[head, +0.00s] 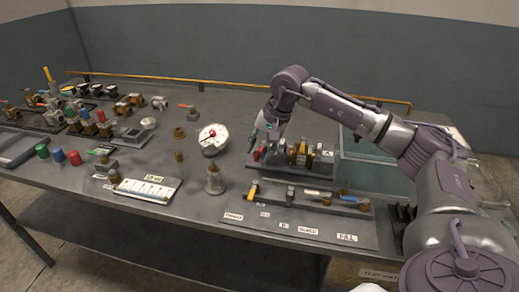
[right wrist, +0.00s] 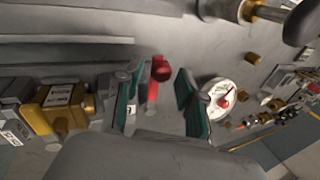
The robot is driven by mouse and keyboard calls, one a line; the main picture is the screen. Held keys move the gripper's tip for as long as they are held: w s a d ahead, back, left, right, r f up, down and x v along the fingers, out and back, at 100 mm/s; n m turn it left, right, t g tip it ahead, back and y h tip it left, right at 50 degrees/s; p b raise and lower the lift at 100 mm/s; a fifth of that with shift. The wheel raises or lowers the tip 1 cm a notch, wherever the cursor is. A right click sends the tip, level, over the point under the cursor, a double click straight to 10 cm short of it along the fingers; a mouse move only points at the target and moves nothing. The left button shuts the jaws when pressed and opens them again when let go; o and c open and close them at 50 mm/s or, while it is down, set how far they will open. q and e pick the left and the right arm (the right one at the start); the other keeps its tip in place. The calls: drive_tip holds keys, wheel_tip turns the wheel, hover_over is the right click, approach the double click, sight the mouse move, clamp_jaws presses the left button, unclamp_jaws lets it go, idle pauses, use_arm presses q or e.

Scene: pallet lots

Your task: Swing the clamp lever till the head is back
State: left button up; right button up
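The clamp lever (right wrist: 153,92) is red with a round knob and stands out at the left end of a row of fittings. In the head view its red end (head: 257,154) shows low beside the fittings. My right gripper (head: 263,135) reaches down over that end of the row. In the right wrist view my right gripper (right wrist: 157,103) is open, one teal-padded finger on each side of the lever, with visible gaps. I cannot tell contact. The clamp head is not clear, partly hidden by the gripper and fittings. My left gripper is not in view.
Brass and grey fittings (head: 303,154) stand right of the lever. A round white gauge (head: 212,138) stands to the left. A strip of parts (head: 310,197) and paper labels lie in front. A glass-like tray (head: 372,178) is at the right. Several valves crowd the far left.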

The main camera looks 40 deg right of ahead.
idle(0.3)
drive_tip(key=v, duration=1.2)
